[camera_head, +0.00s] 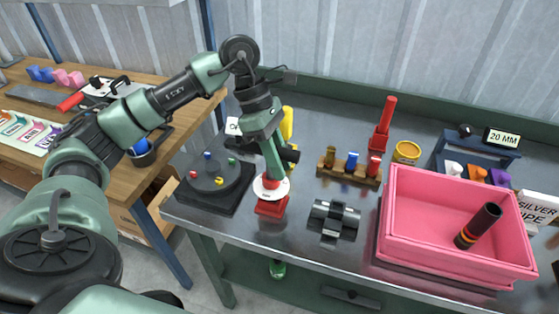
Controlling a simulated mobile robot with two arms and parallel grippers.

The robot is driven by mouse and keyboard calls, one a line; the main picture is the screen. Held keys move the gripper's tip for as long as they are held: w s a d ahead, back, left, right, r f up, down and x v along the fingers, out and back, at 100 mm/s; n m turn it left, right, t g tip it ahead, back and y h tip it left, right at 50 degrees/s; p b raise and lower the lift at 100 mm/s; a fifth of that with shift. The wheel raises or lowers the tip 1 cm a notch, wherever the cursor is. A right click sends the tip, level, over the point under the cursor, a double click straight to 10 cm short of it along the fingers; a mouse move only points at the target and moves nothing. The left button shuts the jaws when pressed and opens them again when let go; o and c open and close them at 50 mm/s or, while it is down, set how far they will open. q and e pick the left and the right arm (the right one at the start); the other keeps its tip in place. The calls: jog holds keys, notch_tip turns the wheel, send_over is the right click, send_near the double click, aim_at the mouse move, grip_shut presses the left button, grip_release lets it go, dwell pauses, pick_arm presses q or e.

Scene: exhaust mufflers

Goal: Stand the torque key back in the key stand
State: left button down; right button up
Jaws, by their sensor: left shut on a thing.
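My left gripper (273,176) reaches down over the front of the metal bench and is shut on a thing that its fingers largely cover. A red piece, a white disc (270,188) and a red block (270,207) show just below the fingers. The held thing appears to be the torque key, with the red block as its stand. I cannot tell whether the key is seated in the block or just above it. My right gripper is not in view.
A dark turntable (217,180) with coloured pegs stands close left, and a black clamp-like part (333,220) close right. A wooden rack (349,175), a red post on a base (384,125) and a pink crate (455,250) holding a dark tube (478,226) stand farther right.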

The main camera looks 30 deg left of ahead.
pick_arm(q)
jog(key=shift+f, duration=0.15)
jog(key=c, duration=1.1)
grip_release()
